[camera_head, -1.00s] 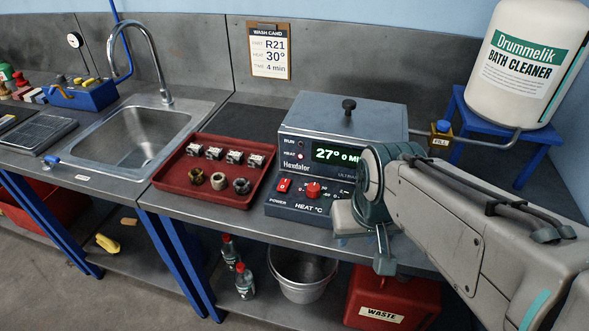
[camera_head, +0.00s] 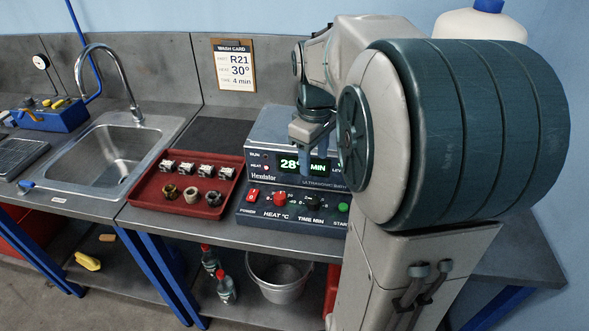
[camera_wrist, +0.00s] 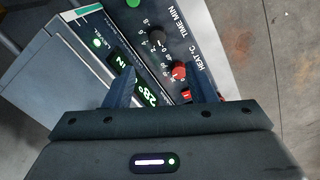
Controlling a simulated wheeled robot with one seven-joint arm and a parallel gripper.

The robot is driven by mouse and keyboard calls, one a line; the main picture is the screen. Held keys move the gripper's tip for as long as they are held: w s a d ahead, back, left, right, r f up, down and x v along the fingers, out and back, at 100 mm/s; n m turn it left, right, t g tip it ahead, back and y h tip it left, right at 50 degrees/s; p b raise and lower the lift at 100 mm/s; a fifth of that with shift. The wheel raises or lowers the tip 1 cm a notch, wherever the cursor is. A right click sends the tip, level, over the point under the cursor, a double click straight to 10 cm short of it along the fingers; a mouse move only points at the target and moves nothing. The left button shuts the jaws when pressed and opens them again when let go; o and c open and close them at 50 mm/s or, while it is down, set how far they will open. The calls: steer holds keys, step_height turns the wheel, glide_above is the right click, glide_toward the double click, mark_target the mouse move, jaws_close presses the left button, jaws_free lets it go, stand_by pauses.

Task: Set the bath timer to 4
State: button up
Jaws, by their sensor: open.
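The ultrasonic bath (camera_head: 283,130) stands on the bench. Its lit green display (camera_head: 288,164) shows 28° and MIN; the minutes digit is hidden behind my gripper. The black TIME MIN knob (camera_head: 312,202) is on the lower panel, right of the red HEAT knob (camera_head: 280,199). My gripper (camera_head: 312,165) is open and empty in front of the display, above the time knob. In the wrist view my spread fingers (camera_wrist: 160,80) point toward the panel, with the black time knob (camera_wrist: 156,38) beyond their tips and the red heat knob (camera_wrist: 180,72) nearer the right finger. Neither knob is touched, as far as shows.
A wash card (camera_head: 233,65) on the wall reads R21, 30°, 4 min. A red tray (camera_head: 150,193) with small parts sits left of the bath, beside the sink (camera_head: 110,150). The green START button (camera_head: 343,207) is right of the time knob. The red POWER switch (camera_head: 252,194) is at left.

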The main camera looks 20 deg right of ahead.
mark_target(314, 200)
steer(key=f, duration=0.9)
steer(key=d+f, duration=0.1)
steer(key=f, duration=0.3)
steer(key=shift+w+f, duration=0.25)
steer(key=shift+f, duration=0.05)
steer(key=shift+c, duration=0.2)
steer(key=c, duration=0.9)
